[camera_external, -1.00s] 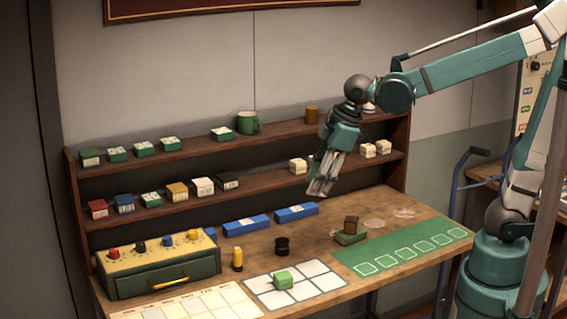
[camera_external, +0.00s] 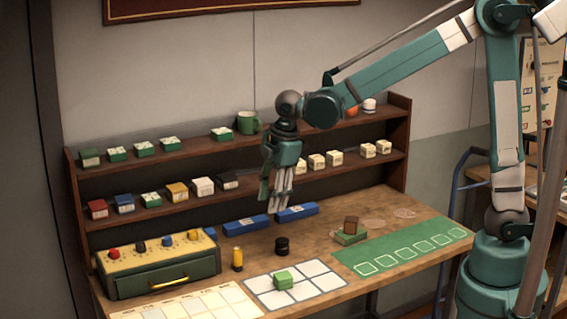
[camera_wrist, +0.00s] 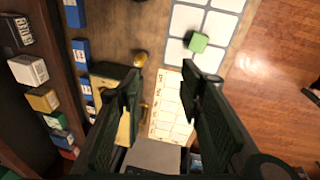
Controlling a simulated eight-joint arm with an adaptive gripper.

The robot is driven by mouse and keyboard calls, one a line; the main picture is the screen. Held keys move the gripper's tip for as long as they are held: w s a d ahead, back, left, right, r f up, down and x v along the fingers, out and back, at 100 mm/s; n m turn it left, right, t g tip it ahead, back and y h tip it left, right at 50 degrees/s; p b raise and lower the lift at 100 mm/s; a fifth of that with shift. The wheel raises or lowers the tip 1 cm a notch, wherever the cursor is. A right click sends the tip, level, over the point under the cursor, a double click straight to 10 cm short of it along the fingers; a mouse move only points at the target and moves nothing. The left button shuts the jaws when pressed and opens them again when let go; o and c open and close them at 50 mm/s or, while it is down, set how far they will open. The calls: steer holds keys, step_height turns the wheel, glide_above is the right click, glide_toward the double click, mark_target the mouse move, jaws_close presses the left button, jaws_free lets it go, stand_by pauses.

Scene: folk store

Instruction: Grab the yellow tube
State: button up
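The yellow tube (camera_external: 237,259) stands upright on the workbench, with a dark lower part, between the drawer box and the white grid mat. In the wrist view the yellow tube (camera_wrist: 141,59) shows from above, just beyond the tip of the left finger. My gripper (camera_external: 273,204) hangs above the bench, up and to the right of the tube, with its fingers pointing down. In the wrist view my gripper (camera_wrist: 162,75) has its fingers apart with nothing between them.
The drawer box (camera_external: 160,272) with colored knobs stands left of the tube. Blue boxes (camera_external: 246,224) and the shelf (camera_external: 160,205) are behind.

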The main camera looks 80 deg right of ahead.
mark_target(237, 257)
steer(key=w+f+n, duration=0.1)
steer(key=w+f, duration=0.2)
steer(key=f, duration=0.2)
steer(key=w+f+n+g, duration=0.1)
steer(key=w+f+n, duration=0.1)
steer(key=w+f, duration=0.2)
steer(key=w+d+f+n+g, duration=0.1)
steer(key=w+f, duration=0.3)
steer(key=f, duration=0.2)
steer(key=shift+w+f+n, duration=0.1)
steer(key=shift+w+n, duration=0.15)
steer(key=shift+n, duration=0.05)
steer(key=shift+w+f, duration=0.15)
steer(key=shift+f, duration=0.15)
steer(key=shift+f, duration=0.15)
steer(key=shift+f, duration=1.15)
steer(key=shift+f, duration=0.1)
steer(key=shift+f, duration=2.5)
steer(key=c, duration=0.8)
